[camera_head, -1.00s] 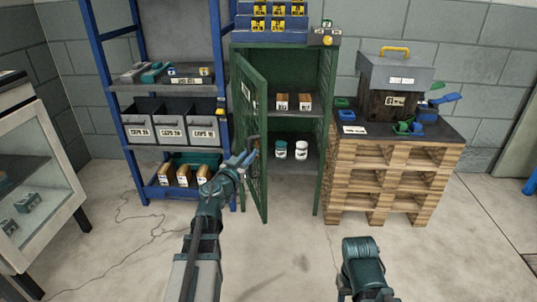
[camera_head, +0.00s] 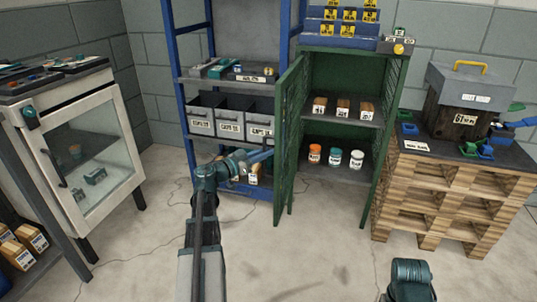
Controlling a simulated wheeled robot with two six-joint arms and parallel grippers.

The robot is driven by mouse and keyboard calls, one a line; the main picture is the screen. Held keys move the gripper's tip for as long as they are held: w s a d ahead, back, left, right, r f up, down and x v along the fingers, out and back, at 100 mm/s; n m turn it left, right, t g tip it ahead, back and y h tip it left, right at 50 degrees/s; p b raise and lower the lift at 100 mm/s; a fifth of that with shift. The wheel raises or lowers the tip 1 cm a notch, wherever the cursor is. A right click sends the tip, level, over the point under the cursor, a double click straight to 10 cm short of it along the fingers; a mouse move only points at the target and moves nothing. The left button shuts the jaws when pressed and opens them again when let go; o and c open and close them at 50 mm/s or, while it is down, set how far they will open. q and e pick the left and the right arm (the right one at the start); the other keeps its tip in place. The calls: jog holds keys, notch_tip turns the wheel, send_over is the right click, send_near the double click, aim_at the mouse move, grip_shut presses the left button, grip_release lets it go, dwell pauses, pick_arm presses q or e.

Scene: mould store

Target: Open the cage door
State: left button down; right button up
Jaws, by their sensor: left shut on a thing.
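The green cage door (camera_head: 287,140) is hinged on the left side of the green cage cabinet (camera_head: 372,140). It stands wide open, swung out to the left and seen nearly edge-on. My left gripper (camera_head: 262,157) is at the outer face of the door, at about mid height, shut on the door handle. The handle itself is hidden by the gripper and the door edge. My right gripper is out of view; only part of my right arm shows at the bottom right.
Inside the cabinet are wooden blocks (camera_head: 342,108) above and jars (camera_head: 335,158) below. A blue shelf rack (camera_head: 180,100) stands close on the door's left. A pallet stack (camera_head: 440,195) stands right, a glass-fronted white cabinet (camera_head: 112,85) left. The floor in front is clear.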

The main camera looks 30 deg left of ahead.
pick_arm(q)
jog(key=shift+w+a, duration=0.1)
jog(key=shift+w, duration=0.1)
jog(key=c, duration=0.8)
grip_release()
jog(key=shift+c, duration=0.2)
jog(key=v, duration=1.4)
